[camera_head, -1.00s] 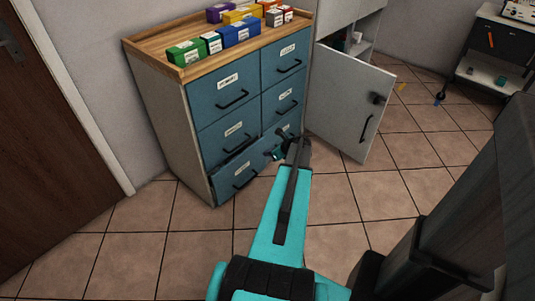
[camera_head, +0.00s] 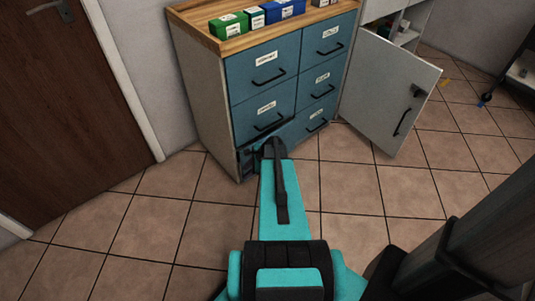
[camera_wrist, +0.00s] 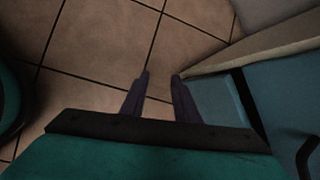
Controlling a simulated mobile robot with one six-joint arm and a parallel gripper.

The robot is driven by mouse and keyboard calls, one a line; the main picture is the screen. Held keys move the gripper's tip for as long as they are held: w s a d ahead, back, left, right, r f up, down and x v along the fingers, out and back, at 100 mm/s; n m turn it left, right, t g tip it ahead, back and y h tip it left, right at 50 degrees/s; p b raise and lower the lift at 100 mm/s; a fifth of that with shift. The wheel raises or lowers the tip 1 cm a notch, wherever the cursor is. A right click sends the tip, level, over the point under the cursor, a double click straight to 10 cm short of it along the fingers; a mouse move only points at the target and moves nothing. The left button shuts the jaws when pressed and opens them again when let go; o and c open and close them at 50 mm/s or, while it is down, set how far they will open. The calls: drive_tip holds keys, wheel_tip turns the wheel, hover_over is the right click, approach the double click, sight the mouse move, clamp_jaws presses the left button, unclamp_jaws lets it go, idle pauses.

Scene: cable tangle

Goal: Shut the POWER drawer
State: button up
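The blue drawer cabinet (camera_head: 212,108) stands ahead, with two columns of labelled drawers. The labels are too small to read surely, so I cannot tell which says POWER. The bottom-left drawer (camera_head: 246,158) looks slightly pulled out, but my arm covers most of its front and label. In the wrist view a blue drawer front (camera_wrist: 215,98) stands out from the cabinet beside a dark gap. My gripper (camera_head: 270,147) is in front of that drawer. In the wrist view its fingers (camera_wrist: 160,78) are apart and empty, with the right finger close to the drawer's edge; contact is unclear.
A grey cabinet door (camera_head: 390,100) hangs open to the right. Coloured boxes (camera_head: 257,18) stand on the wooden top. A brown door (camera_head: 60,110) is at the left. The tiled floor (camera_head: 140,225) is clear in front.

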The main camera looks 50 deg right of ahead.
drive_tip(key=s+a+f+n+g+y, duration=0.1)
drive_tip(key=s+a+f+n+g, duration=0.15)
drive_tip(key=a+n, duration=0.65)
drive_tip(key=s+a+f+n+g, duration=0.1)
drive_tip(key=a+f+n+g, duration=0.2)
drive_tip(key=a, duration=1.2)
drive_tip(key=s+a+f+n+g+h, duration=0.1)
drive_tip(key=s+a+n+g+h, duration=0.2)
drive_tip(key=s+a+n, duration=1.1)
drive_tip(key=shift+s+a+f+n+g+h, duration=0.2)
drive_tip(key=shift+s+f+n+g+h, duration=0.2)
drive_tip(key=shift+s+n+g, duration=0.4)
drive_tip(key=shift+r, duration=0.1)
